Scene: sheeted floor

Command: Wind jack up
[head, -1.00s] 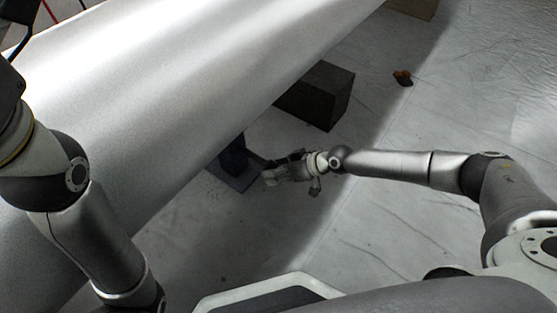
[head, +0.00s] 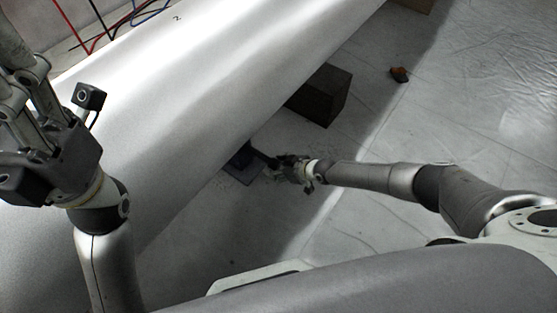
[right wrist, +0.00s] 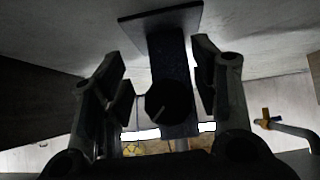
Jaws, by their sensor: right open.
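The jack (head: 241,157) is a dark blue post on a flat plate, under the lower edge of a large pale cylinder that hides part of it. In the right wrist view the jack's post (right wrist: 174,62) stands between my fingers, with a round dark end piece (right wrist: 168,102) in front of it. My right gripper (head: 273,163) is beside the jack. In the wrist view its fingers (right wrist: 163,92) are open, one on each side of the round piece, with gaps showing. My left gripper (head: 28,85) is raised over the cylinder at far left; its jaw opening is unclear.
The pale cylinder (head: 200,75) crosses the view diagonally. A dark block (head: 320,95) stands behind the jack, and another box (head: 415,4) is farther back. A small orange-brown object (head: 399,75) lies on the sheeted floor. Cables (head: 95,25) run at top left. The right floor is clear.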

